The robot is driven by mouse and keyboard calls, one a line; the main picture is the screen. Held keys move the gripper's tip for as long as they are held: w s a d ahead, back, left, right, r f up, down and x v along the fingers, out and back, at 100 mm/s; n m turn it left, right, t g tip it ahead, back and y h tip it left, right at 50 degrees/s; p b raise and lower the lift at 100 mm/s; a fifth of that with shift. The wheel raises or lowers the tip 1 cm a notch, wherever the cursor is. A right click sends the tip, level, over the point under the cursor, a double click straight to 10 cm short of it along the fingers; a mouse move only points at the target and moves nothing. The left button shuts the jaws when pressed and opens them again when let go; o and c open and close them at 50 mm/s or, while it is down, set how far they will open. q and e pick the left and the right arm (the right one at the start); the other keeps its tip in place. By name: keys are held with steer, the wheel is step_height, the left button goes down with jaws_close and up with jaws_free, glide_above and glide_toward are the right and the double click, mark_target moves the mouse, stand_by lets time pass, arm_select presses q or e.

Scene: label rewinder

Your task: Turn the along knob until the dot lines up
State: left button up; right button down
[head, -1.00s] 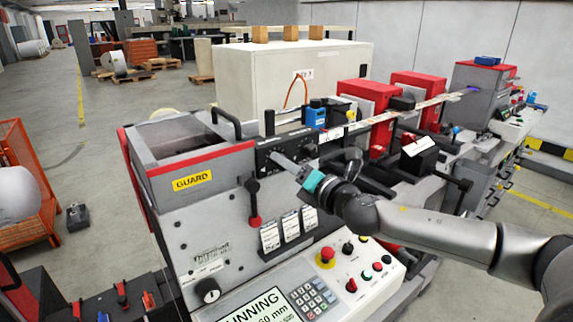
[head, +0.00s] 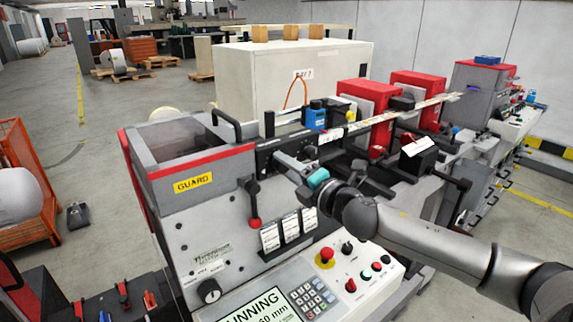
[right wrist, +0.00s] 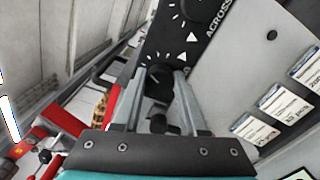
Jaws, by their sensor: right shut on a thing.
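My right gripper (right wrist: 160,80) has its two grey fingers on either side of a black knob (right wrist: 158,88) on the dark panel (right wrist: 166,36), shut on it. The knob's own label and dot are not clearly readable, hidden partly by the fingers. A second black knob (right wrist: 203,10) sits above it, by the word ACROSS, with white ticks and triangles around. In the head view my right gripper (head: 279,160) reaches the dark panel on the front of the machine, and the knob is hidden there. My left gripper is out of view.
A red-knobbed lever (head: 254,222) and white label cards (head: 289,227) are close below and left of the gripper. A control panel (head: 345,270) with a red emergency button (head: 326,256) lies below my right arm. Red units (head: 368,110) stand behind.

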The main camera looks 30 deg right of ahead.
mark_target(285, 167)
steer(key=shift+m, duration=0.5)
steer(key=shift+c, duration=2.2)
jaws_free()
steer(key=shift+s+f, duration=0.15)
steer(key=shift+s, duration=0.65)
steer(key=shift+s+d+b, duration=0.2)
steer(key=shift+s+b, duration=0.2)
steer(key=shift+s, duration=1.4)
steer(key=s, duration=1)
steer(key=shift+d, duration=0.4)
